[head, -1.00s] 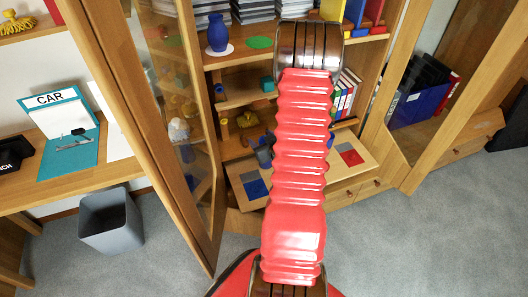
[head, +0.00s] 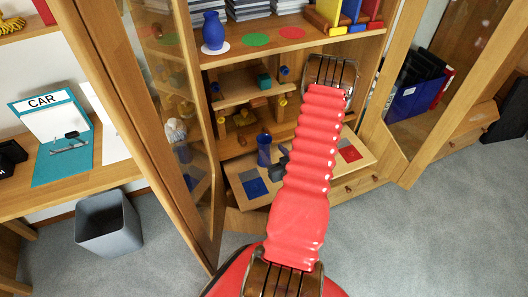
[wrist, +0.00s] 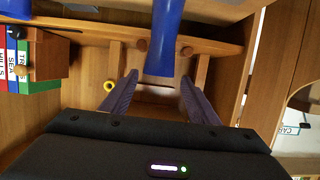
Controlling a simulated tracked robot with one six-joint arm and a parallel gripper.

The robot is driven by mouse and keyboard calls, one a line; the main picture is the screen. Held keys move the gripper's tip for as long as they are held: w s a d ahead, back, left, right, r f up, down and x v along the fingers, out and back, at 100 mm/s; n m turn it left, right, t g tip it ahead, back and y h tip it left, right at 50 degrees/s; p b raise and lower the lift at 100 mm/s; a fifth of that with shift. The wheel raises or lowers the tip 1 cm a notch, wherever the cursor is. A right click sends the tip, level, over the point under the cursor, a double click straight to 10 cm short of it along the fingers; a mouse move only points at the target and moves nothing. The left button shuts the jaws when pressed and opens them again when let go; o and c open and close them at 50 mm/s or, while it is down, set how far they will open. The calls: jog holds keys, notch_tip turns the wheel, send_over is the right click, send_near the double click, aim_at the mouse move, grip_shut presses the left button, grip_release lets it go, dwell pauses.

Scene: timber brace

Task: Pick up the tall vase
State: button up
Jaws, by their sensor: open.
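The tall vase (head: 264,150) is blue and slim, and stands upright in the lower part of the open cabinet. My gripper (head: 281,160) is close by on its right in the head view, partly hidden by my red arm. In the wrist view, the blue tall vase (wrist: 165,38) reaches down from the top edge to between the two finger tips. My gripper (wrist: 159,78) is open there, with a finger on each side and gaps visible. I cannot tell whether either finger touches it.
A rounder blue vase (head: 213,33) stands on a white disc on the upper shelf, beside green and red discs. A wooden toy structure (head: 245,90) is behind the tall vase. The open glass door (head: 185,130) bounds the left side. Binders (wrist: 35,60) show in the wrist view.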

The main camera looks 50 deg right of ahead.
aim_at(267, 145)
jog(key=x, duration=0.8)
jog(key=shift+w+f, duration=0.1)
jog(key=shift+f+x, duration=0.2)
jog(key=shift+x, duration=2.45)
jog(key=c, duration=0.9)
